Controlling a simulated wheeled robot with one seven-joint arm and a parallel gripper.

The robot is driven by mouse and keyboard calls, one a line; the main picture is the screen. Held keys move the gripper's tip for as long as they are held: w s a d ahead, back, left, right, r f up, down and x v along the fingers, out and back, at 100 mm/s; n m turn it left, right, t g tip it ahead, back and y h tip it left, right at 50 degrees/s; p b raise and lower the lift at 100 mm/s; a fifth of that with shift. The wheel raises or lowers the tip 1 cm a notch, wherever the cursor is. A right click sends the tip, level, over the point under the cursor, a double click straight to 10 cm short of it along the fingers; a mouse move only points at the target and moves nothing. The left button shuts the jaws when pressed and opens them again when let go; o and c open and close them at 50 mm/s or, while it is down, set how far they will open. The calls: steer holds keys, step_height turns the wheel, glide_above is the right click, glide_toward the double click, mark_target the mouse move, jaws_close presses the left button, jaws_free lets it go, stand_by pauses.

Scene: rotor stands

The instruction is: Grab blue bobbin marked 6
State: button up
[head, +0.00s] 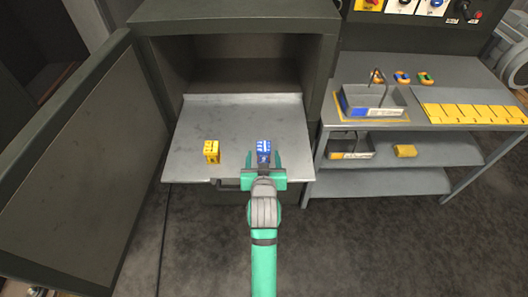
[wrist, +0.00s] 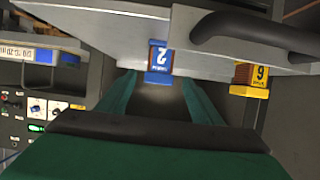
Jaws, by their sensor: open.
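A blue bobbin (head: 264,147) stands on the grey pull-out shelf (head: 200,120) of the open cabinet. In the wrist view the blue bobbin (wrist: 158,58) shows a white label whose digit looks like a 2, not a 6. A yellow bobbin (head: 212,151) stands to its left on the shelf. In the wrist view the yellow bobbin (wrist: 250,78) carries a digit that looks like a 6 or a 9. My gripper (head: 264,163) is open at the shelf's front edge, just in front of the blue bobbin. Its fingers point at the blue bobbin, with nothing held between them.
A dark handle (head: 228,184) sits below the shelf's front edge. The open cabinet door (head: 70,160) stands at left. At right a metal bench (head: 440,90) holds a grey tray (head: 375,112), several small coloured parts and a yellow strip (head: 470,113). The shelf behind the bobbins is clear.

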mark_target(264, 153)
steer(key=x, duration=0.5)
steer(key=shift+w+f, duration=0.1)
steer(key=shift+w, duration=0.3)
steer(key=shift+s, duration=0.1)
steer(key=c, duration=1.3)
steer(key=shift+d, duration=0.1)
steer(key=shift+c, duration=0.2)
